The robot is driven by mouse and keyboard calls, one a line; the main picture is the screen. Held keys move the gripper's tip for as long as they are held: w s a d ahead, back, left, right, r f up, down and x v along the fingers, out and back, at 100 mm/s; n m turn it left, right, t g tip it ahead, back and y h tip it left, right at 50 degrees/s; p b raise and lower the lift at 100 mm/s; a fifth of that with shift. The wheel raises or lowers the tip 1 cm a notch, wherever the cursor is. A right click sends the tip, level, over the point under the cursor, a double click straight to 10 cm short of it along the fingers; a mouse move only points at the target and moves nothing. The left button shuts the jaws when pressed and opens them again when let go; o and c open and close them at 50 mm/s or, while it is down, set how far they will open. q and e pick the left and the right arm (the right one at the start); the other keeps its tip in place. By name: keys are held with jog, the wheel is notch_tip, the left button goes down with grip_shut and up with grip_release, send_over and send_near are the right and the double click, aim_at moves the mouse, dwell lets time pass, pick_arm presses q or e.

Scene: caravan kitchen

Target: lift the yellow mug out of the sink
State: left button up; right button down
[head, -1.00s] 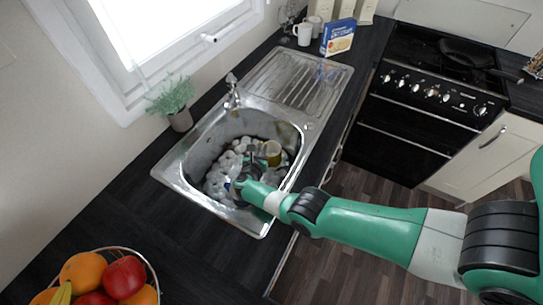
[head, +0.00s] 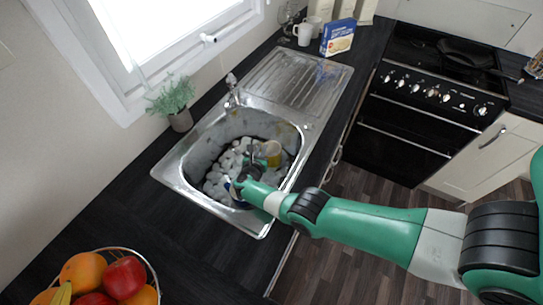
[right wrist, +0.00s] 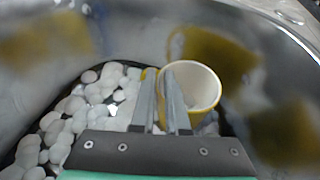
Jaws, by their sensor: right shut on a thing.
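The yellow mug (head: 273,158) is inside the sink (head: 205,165), near its right wall, among white foam balls. In the right wrist view the mug (right wrist: 214,92) shows its white inside and yellow rim, opening towards the camera. My right gripper (head: 257,161) reaches into the sink at the mug's near left side. In the right wrist view its two fingers (right wrist: 160,76) are close together at the mug's handle side, shut on the mug. A bit of yellow shows by the left fingertip. Whether the mug's base touches the sink floor is hidden. My left gripper is not in view.
White foam balls (right wrist: 118,82) cover much of the sink floor. The tap (head: 233,92) stands at the sink's back left edge, beside a potted plant (head: 174,101). The drainer (head: 297,80) is clear. A fruit bowl (head: 152,276) is at the bottom left.

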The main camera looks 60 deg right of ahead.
jog(key=shift+s+f, duration=0.1)
jog(key=shift+f, duration=0.05)
notch_tip(320, 180, up, 10)
jog(key=p, duration=0.7)
notch_tip(320, 180, up, 11)
jog(key=s+p, duration=0.3)
jog(key=p, duration=0.2)
jog(key=shift+a, duration=0.1)
